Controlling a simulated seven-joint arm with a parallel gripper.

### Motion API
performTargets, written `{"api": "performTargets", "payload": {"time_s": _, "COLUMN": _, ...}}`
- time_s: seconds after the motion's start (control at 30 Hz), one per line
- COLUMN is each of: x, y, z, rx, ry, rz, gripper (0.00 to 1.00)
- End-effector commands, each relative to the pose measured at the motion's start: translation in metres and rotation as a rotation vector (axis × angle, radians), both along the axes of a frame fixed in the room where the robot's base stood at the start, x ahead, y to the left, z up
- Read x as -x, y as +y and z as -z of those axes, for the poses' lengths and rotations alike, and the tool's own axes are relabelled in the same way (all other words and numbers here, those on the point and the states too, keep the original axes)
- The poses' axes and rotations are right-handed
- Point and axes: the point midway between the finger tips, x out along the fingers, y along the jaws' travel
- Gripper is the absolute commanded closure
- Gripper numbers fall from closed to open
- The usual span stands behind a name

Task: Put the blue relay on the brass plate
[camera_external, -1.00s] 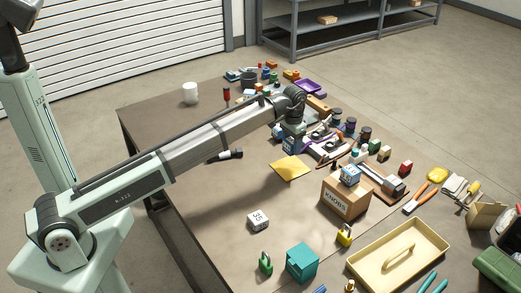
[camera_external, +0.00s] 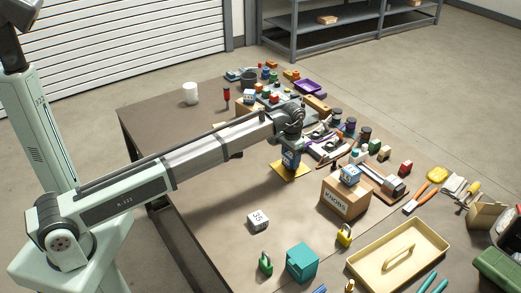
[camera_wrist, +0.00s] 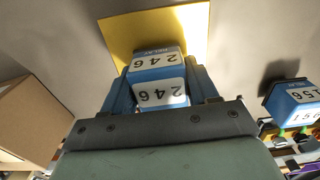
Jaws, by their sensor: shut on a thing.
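My gripper (camera_external: 290,150) is shut on a blue relay (camera_wrist: 158,78) with white faces marked 246. In the wrist view the relay sits between my two blue fingers. The relay also shows below my wrist in the outside view (camera_external: 291,160). The brass plate (camera_wrist: 185,28) is a flat yellow sheet lying behind and under the relay in the wrist view. In the outside view the plate (camera_external: 284,174) lies on the table directly around the relay's lower end. I cannot tell whether the relay touches it. My gripper hides part of the plate.
A second blue relay (camera_wrist: 292,100), marked 156, is at the right of the wrist view. The KNOBS box (camera_external: 345,199) with a blue block (camera_external: 350,174) on top stands right of the plate. Clutter fills the back.

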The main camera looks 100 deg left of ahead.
Motion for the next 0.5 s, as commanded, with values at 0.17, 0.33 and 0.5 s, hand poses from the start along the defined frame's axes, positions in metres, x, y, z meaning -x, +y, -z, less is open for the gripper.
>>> {"api": "performTargets", "payload": {"time_s": 0.17, "x": 0.0000, "y": 0.0000, "z": 0.0000, "rx": 0.000, "ry": 0.000, "rz": 0.000, "gripper": 0.26}}
{"api": "performTargets", "payload": {"time_s": 0.33, "x": 0.0000, "y": 0.0000, "z": 0.0000, "rx": 0.000, "ry": 0.000, "rz": 0.000, "gripper": 0.16}}
{"api": "performTargets", "payload": {"time_s": 0.5, "x": 0.0000, "y": 0.0000, "z": -0.0004, "rx": 0.000, "ry": 0.000, "rz": 0.000, "gripper": 0.16}}
